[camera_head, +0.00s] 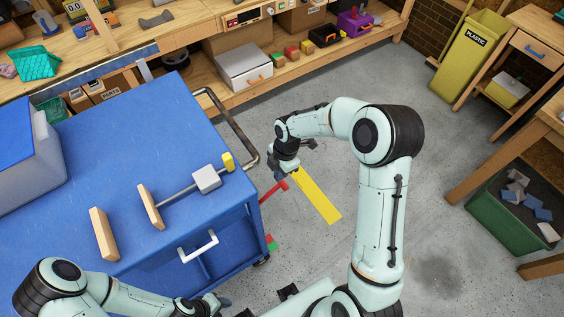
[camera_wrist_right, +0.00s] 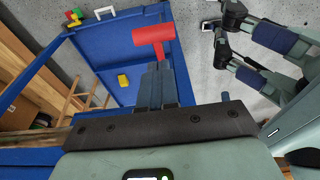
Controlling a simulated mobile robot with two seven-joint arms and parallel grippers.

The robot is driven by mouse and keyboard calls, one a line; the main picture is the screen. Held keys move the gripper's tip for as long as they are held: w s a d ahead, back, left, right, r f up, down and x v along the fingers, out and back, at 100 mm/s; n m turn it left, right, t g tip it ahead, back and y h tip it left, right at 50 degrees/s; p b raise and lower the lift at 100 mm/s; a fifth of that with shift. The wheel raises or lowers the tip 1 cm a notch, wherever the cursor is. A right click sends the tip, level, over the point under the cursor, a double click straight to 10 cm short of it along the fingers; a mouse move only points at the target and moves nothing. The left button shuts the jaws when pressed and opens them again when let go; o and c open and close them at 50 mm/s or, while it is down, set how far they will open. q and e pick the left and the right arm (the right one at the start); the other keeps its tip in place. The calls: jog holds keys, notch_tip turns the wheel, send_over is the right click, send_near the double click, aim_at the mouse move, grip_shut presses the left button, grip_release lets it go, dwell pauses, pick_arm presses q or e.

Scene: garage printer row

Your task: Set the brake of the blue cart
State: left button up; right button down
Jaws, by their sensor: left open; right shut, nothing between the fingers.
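The blue cart (camera_head: 150,110) stands at the left, with a grey push bar (camera_head: 235,130) and a white drawer handle (camera_head: 198,246). A red T-shaped lever (camera_wrist_right: 153,37) shows directly past the fingertips of my right gripper (camera_wrist_right: 158,68), which is shut and empty. In the head view the lever (camera_head: 272,192) is a red bar low beside the cart, just below my right gripper (camera_head: 284,172). I cannot tell whether they touch. A red and green marker (camera_head: 271,243) is low at the cart's corner. My left gripper (camera_head: 217,303) is open near the cart's front edge.
On the cart lie a grey bin (camera_head: 40,165), wooden blocks (camera_head: 104,234) and a clamp-like tool (camera_head: 206,180). A yellow strip (camera_head: 318,196) marks the floor. A workbench (camera_head: 200,40) runs behind; a yellow bin (camera_head: 468,55) stands right. The floor between is open.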

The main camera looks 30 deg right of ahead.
aim_at(283, 182)
jog(key=f, duration=0.2)
jog(key=d+f, duration=0.1)
jog(key=f, duration=0.1)
jog(key=shift+w, duration=0.15)
pick_arm(q)
jog(key=shift+w+r, duration=0.15)
pick_arm(e)
jog(key=shift+d, duration=0.1)
pick_arm(q)
jog(key=shift+d, duration=0.15)
pick_arm(e)
jog(key=shift+d+f+y, duration=0.3)
jog(key=shift+f+y, duration=0.05)
jog(key=shift+y, duration=0.05)
jog(key=shift+f, duration=0.1)
pick_arm(q)
jog(key=s+d+f+b, duration=0.1)
jog(key=s+f+b, duration=0.2)
jog(key=f+b, duration=0.9)
jog(key=shift+s+f+b, duration=0.35)
jog(key=shift+f, duration=0.35)
pick_arm(e)
notch_tip(283, 182, down, 13)
jog(key=d+y, duration=0.3)
jog(key=y, duration=0.6)
jog(key=shift+r+g, duration=0.2)
jog(key=shift+g, duration=0.2)
